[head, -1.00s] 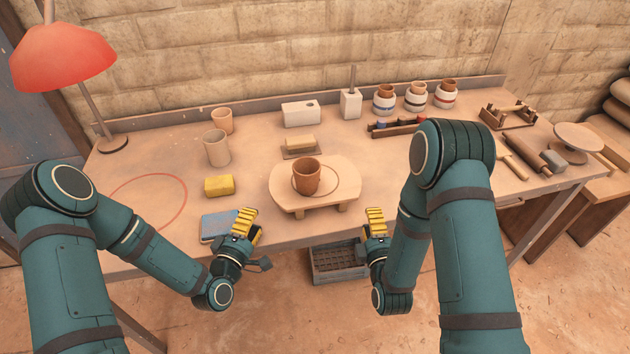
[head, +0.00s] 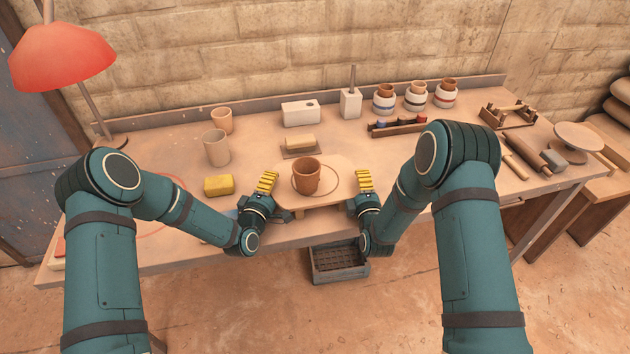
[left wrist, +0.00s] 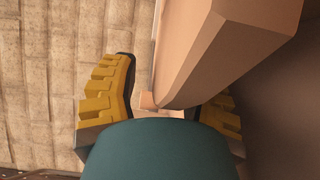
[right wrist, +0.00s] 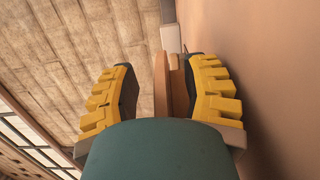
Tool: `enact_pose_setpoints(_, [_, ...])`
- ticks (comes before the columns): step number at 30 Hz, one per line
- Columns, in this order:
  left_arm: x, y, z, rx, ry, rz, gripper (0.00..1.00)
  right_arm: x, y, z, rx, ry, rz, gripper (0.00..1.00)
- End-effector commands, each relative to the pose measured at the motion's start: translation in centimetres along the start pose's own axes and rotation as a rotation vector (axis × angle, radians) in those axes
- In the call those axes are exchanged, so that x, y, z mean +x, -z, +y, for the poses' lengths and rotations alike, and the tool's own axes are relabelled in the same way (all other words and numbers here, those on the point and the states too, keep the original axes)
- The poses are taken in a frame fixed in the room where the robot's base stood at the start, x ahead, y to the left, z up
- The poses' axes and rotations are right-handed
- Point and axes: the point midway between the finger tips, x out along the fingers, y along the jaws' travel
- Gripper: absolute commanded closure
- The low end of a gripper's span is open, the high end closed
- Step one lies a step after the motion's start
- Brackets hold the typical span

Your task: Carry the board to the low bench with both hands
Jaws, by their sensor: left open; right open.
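The board (head: 338,172) is a pale, rounded wooden plate on short feet, standing on the worktable with a brown cup (head: 306,176) upright on it. My left gripper (head: 267,182) is open at the board's left edge. In the left wrist view, the board (left wrist: 225,45) reaches in between the fingers and partly hides one. My right gripper (head: 364,181) is open at the board's right edge. In the right wrist view, the board's edge (right wrist: 162,85) shows between the fingers. A low wooden bench (head: 572,208) stands at the right, beyond the table's end.
Two cups, several jars (head: 415,98) and tools stand along the back and right. A grey crate (head: 339,262) is on the floor in front.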

Motion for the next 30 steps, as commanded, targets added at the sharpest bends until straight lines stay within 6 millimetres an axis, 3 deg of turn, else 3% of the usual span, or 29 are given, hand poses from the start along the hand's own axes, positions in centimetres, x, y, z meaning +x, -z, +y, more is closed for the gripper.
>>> enact_pose_setpoints(8, [0.07, -0.01, -0.03, 0.0, 0.001, 0.0, 0.54, 0.07, 0.01, -0.04, 0.0, 0.001, 0.0, 0.54])
enact_pose_setpoints(9, [0.07, -0.01, -0.03, 0.0, 0.001, 0.0, 0.58, 0.06, 0.0, -0.04, 0.0, 0.001, 0.0, 0.58])
enact_pose_setpoints(12, [0.06, -0.01, -0.03, 0.0, 0.001, 0.0, 0.93, 0.06, 0.0, -0.04, 0.0, 0.001, 0.0, 0.93])
enact_pose_setpoints(13, [0.06, -0.01, -0.03, 0.0, 0.001, 0.0, 1.0, 0.05, 0.0, -0.04, 0.0, 0.001, 0.0, 1.0])
enact_pose_setpoints(30, [0.09, -0.07, 0.11, 0.0, -0.001, -0.001, 1.0, 0.08, 0.06, 0.1, 0.0, -0.001, 0.001, 1.0])
